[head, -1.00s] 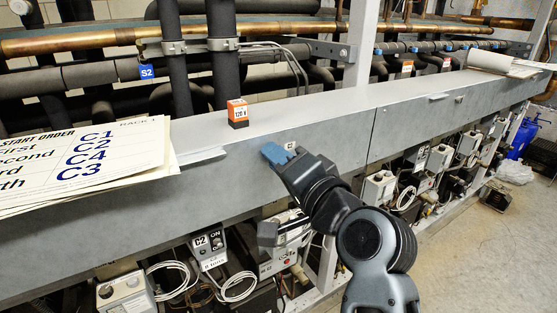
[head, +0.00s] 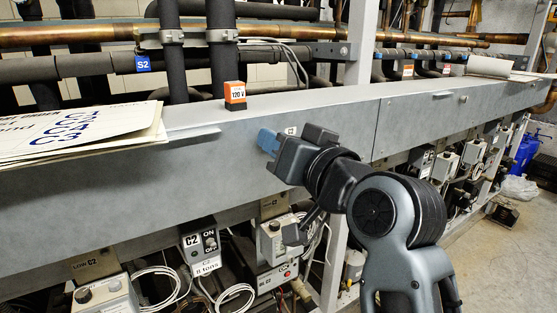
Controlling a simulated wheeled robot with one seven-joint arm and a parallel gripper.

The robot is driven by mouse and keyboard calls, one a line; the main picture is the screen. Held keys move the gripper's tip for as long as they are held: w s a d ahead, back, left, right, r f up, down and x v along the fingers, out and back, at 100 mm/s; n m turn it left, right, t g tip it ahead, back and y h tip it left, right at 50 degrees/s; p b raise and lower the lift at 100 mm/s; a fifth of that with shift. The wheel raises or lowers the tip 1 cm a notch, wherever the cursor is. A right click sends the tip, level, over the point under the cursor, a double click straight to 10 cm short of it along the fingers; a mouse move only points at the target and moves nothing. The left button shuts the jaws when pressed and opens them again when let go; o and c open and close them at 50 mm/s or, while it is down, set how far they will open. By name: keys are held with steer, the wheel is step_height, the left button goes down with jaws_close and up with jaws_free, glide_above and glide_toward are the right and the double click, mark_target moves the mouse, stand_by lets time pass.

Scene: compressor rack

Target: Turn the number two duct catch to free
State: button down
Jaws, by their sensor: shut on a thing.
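The long grey duct (head: 120,200) runs across the view from left to right. A small C2 label (head: 290,131) is on its front face. My gripper (head: 268,141) has its blue fingertips at the duct face, just left of and below that label. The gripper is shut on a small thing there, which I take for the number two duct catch. The fingers and the dark gripper body hide the catch, so its angle cannot be seen.
An orange 120 V block (head: 235,94) stands on the duct top. Card signs (head: 80,135) lie at the left, near a projecting metal tab (head: 185,135). Below the duct are a C2 switch box (head: 200,245), cables and compressors. Open floor (head: 470,250) lies at the right.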

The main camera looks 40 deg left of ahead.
steer(key=shift+f+n+b, duration=0.15)
steer(key=shift+n+b, duration=3.5)
steer(key=shift+n, duration=0.95)
steer(key=c, duration=1)
jaws_free()
steer(key=shift+v, duration=3.95)
steer(key=shift+w, duration=0.1)
